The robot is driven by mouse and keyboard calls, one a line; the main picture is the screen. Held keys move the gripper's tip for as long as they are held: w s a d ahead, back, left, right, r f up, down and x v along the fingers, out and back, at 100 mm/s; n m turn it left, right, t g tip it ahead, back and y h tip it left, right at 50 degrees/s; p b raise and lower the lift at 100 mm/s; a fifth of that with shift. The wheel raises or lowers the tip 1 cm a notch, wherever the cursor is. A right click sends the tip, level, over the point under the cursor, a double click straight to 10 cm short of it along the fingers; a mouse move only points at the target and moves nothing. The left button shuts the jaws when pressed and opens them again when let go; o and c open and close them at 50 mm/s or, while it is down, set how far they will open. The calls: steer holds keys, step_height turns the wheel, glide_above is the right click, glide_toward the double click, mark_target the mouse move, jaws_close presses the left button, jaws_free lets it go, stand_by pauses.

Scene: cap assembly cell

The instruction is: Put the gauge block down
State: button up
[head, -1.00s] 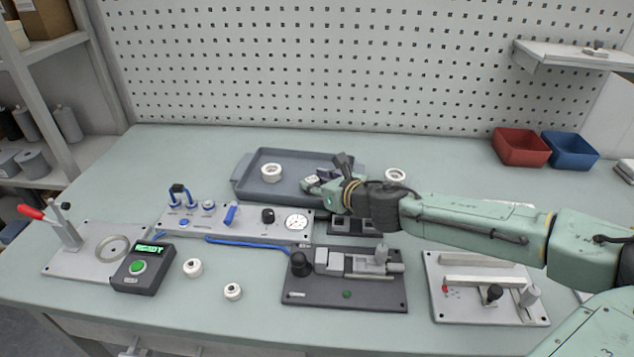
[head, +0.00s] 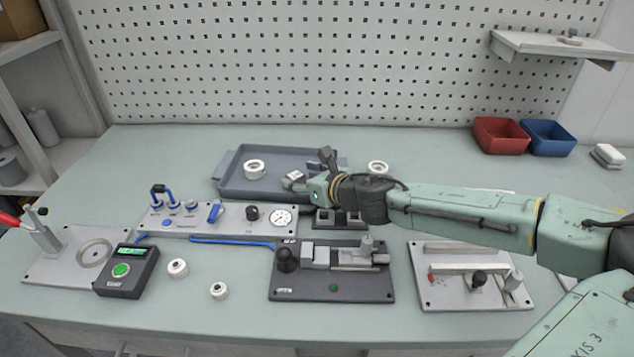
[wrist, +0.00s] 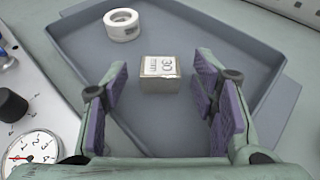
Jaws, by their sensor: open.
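The gauge block (wrist: 160,67) is a small metal block marked "30 mm". In the wrist view it rests in the grey-blue tray (wrist: 208,37), lying between and a little beyond my fingers. My gripper (wrist: 160,105) is open, with a gap between each purple finger pad and the block. In the head view the gripper (head: 310,175) is over the right part of the tray (head: 238,186), with the gauge block (head: 294,176) just left of it.
A white ring (head: 254,169) lies in the tray, and another white ring (head: 377,168) is right of it. A panel with a dial gauge (head: 281,217) stands in front. Red (head: 500,135) and blue bins (head: 548,138) stand at back right. The table's back left is clear.

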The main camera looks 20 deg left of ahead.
steer(key=b+v, duration=0.2)
steer(key=v, duration=0.7)
steer(key=shift+s+d+b, duration=0.15)
steer(key=shift+d+b, duration=0.15)
steer(key=shift+d, duration=0.05)
steer(key=shift+s+d+r, duration=0.35)
steer(key=shift+d, duration=0.1)
